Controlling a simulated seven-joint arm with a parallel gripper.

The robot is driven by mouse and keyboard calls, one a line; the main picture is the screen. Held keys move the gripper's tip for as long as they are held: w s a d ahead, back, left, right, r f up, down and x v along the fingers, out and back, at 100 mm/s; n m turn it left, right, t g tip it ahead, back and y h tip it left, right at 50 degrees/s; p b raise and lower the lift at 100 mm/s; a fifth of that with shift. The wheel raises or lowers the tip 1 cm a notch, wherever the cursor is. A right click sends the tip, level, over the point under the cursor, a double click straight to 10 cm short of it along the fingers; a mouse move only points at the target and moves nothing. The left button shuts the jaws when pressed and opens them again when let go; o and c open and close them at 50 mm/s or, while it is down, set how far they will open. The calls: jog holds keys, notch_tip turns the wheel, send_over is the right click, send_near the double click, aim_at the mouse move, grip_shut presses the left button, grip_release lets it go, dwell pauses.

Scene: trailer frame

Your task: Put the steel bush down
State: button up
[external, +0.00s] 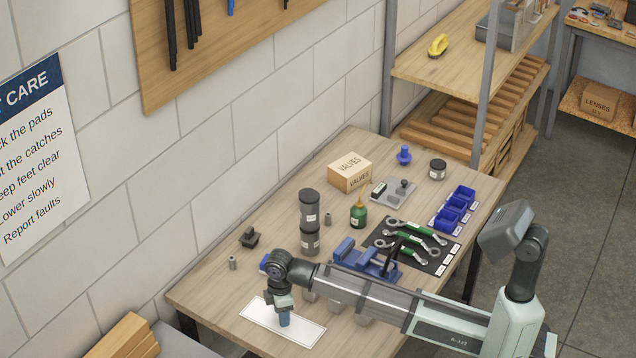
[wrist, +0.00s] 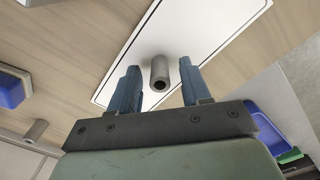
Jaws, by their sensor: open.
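The steel bush (wrist: 160,73) is a short grey hollow cylinder with its open end toward the wrist camera. It appears to stand on the white black-bordered mat (wrist: 115,62), which lies near the table's front left edge in the external view (external: 258,312). My gripper (wrist: 160,66) is open, with one blue finger on each side of the bush and a visible gap on both sides. In the external view my gripper (external: 284,319) points down over the mat, and the bush there is hidden by the fingers.
Similar small grey cylinders stand on the table, one to the left (external: 232,262) and one farther back (external: 327,219). A blue vise (external: 365,260), dark canisters (external: 309,208) and a wrench board (external: 445,262) lie behind my arm. The mat's right end (external: 308,334) is clear.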

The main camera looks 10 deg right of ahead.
notch_tip(320, 180, up, 12)
dwell(0.6)
